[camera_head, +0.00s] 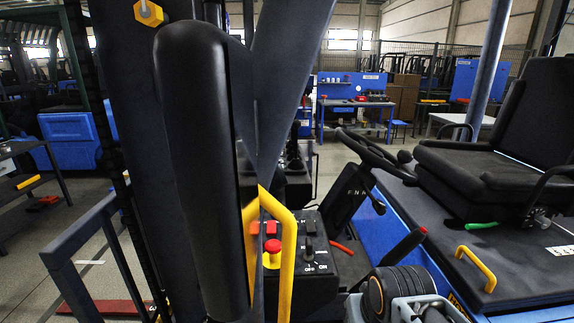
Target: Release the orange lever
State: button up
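An orange-red lever (342,248) shows as a short slanted bar just right of the control box, low in the middle of the head view. Its lower end is hidden, and I cannot tell how its position relates to engaged or released. The black control box (320,268) carries a red mushroom button (272,246), small red switches and a black knob marked OFF and ON.
A yellow bar (288,262) and a large black rounded body (200,170) stand in front of the control box. A steering wheel (371,152), a black seat (500,135), a red-tipped lever (408,243) and a yellow handle (476,267) are right. A grey frame (90,245) is left.

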aim_at(349, 252)
jog(key=k, duration=0.5)
jog(key=u, duration=1.6)
jog(key=k, duration=0.75)
jog(key=z, duration=1.25)
jog(key=i, duration=0.95)
jog(key=u, duration=0.05)
